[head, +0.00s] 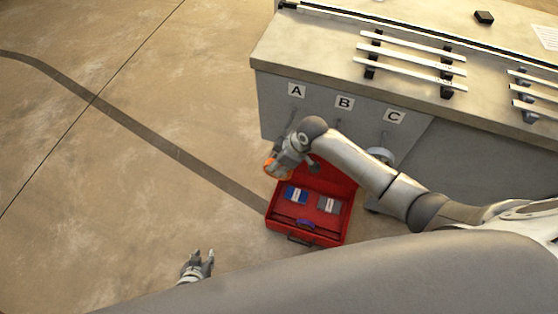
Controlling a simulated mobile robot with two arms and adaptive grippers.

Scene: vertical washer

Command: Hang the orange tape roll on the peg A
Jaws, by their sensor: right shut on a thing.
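The orange tape roll (269,167) shows as a small orange edge at my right gripper (276,163), which is shut on it. My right arm reaches in from the right, and its gripper hides most of the roll. Label A (296,90) is on the front panel of the workbench, with peg A (293,116) below it. The roll is below and left of the peg; it appears apart from it, though depth is hard to judge. My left gripper (205,259) is open and empty at the lower left, over the floor.
An open red toolbox (316,238) sits on the floor below the panel, with blue and grey items inside. Labels B (344,102) and C (393,116) are right of A. A grey round thing (381,155) is below C, partly behind my arm. The floor at left is clear.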

